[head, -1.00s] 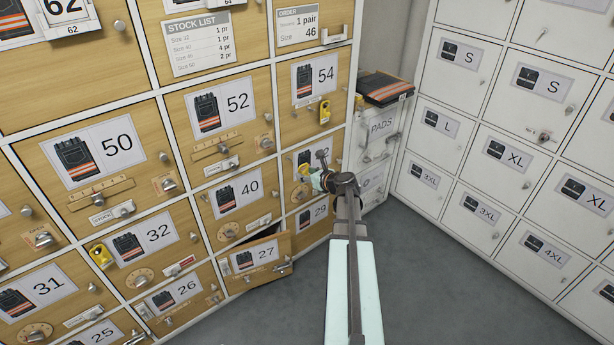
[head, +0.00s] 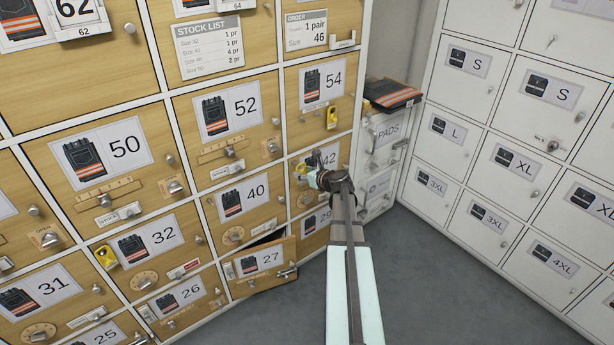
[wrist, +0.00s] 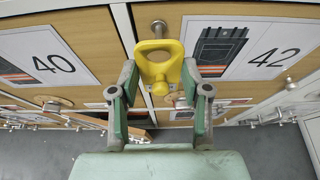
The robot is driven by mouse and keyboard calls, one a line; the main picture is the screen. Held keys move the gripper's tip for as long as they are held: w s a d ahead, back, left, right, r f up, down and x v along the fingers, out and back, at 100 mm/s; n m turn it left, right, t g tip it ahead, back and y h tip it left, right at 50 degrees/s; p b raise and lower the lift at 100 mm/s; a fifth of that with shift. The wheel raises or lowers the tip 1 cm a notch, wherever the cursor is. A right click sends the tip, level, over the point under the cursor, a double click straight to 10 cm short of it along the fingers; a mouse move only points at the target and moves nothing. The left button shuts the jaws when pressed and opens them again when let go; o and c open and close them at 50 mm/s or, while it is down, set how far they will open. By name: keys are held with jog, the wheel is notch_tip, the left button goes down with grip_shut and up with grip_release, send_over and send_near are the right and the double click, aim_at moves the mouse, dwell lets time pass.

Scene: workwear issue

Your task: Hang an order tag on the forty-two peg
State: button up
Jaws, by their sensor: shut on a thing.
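My gripper (wrist: 162,88) is shut on a yellow order tag (wrist: 158,62) with a ring-shaped top, held upright in front of the locker fronts. The forty-two peg (wrist: 159,26) is a metal knob on the wooden door marked 42 (wrist: 274,57). In the wrist view the peg shows just above the tag's ring, and the ring does not appear to be around it. In the head view my gripper (head: 314,178) is at the 42 door, just below its label (head: 328,160).
The door marked 27 (head: 262,262) stands ajar below. Other yellow tags hang by the 54 label (head: 331,117) and the 32 label (head: 106,257). White lockers (head: 480,150) stand to the right. Folded workwear (head: 391,95) lies on the PADS unit (head: 385,131). The grey floor is clear.

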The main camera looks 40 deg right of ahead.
aim_at(302, 171)
jog(key=shift+r+x, duration=0.1)
jog(key=shift+x, duration=0.75)
jog(key=shift+r+x, duration=0.15)
jog(key=shift+x, duration=0.7)
jog(key=shift+w, duration=0.1)
jog(key=o, duration=0.9)
